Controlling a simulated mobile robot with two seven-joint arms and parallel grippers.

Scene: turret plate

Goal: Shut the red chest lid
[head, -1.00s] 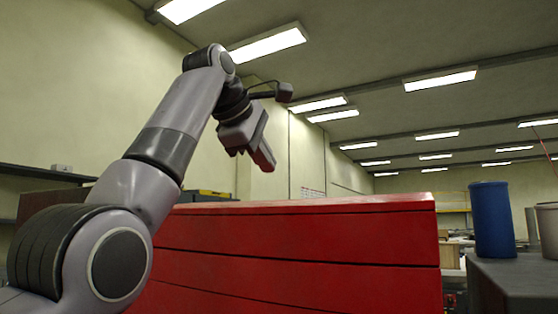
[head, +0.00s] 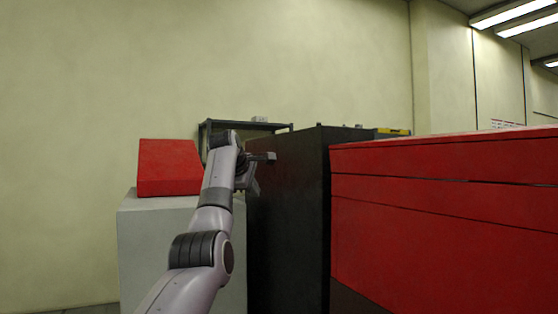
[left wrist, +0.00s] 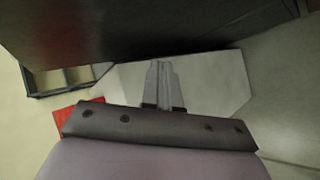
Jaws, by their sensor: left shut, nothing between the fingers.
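A small red box-like shape (head: 169,168), which I take to be the red chest or its lid, sits on a pale grey cabinet (head: 140,250) at left in the head view. I cannot tell how far its lid stands open. A red piece also shows at lower left in the left wrist view (left wrist: 70,122), partly hidden by my gripper body. My left gripper (head: 270,157) is shut and empty, right of the red shape and apart from it in the head view, against the dark cabinet. Its closed fingers show in the left wrist view (left wrist: 161,68). My right gripper is not in view.
A tall dark cabinet (head: 290,220) stands right of the pale one. A large red machine body (head: 430,215) fills the right side. A dark shelf frame (head: 225,124) stands behind. The plain wall at left is clear.

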